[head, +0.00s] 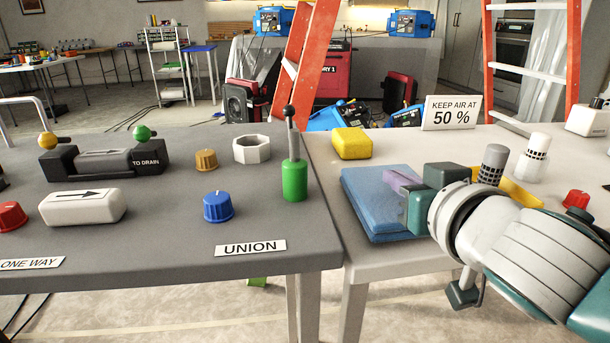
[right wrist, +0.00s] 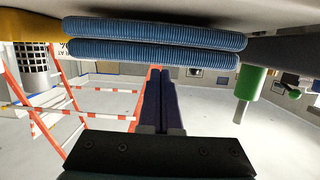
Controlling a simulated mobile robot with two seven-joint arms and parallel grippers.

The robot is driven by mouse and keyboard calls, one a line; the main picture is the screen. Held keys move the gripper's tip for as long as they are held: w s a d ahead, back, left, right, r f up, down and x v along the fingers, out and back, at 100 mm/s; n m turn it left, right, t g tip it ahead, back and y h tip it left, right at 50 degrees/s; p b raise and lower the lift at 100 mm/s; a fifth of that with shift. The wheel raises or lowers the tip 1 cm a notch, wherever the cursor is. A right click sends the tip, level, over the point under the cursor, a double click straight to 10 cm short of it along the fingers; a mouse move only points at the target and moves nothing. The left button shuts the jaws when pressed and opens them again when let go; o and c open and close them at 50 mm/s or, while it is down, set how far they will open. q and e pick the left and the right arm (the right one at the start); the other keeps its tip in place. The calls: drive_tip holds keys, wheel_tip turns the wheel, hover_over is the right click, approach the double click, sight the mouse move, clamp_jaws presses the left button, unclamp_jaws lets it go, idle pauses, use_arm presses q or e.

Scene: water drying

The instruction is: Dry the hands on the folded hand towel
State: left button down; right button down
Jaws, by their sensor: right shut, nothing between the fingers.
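The folded hand towel (head: 368,222) is blue and lies flat near the left end of the white table in the head view. It also shows as two stacked ribbed layers across the top of the right wrist view (right wrist: 150,28), which is upside down. My right gripper (head: 400,188) comes in from the right over the towel. Its purple fingers (right wrist: 160,95) are closed together and empty, with the tips at the towel's edge in the wrist view. I cannot tell whether they touch it. My left gripper is not in view.
A yellow block (head: 351,143) stands behind the towel and a sign (head: 451,113) reads "KEEP AIR AT 50 %". The grey table (head: 180,225) at left holds a green lever (head: 295,180) and a blue knob (head: 218,207).

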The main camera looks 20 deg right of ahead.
drive_tip(key=shift+f, duration=0.4)
wheel_tip(320, 180, down, 2)
drive_tip(key=shift+f+b, duration=0.1)
drive_tip(key=shift+b, duration=0.9)
drive_tip(key=shift+s+d, duration=0.1)
drive_tip(key=shift+f, duration=0.2)
idle(0.3)
drive_tip(key=shift+r, duration=0.1)
drive_tip(key=r+p, duration=0.5)
drive_tip(key=shift+w+r, duration=0.2)
drive_tip(key=shift+r, duration=0.1)
drive_tip(key=v, duration=1)
drive_tip(key=shift+f+p, duration=0.25)
drive_tip(key=shift+p, duration=0.2)
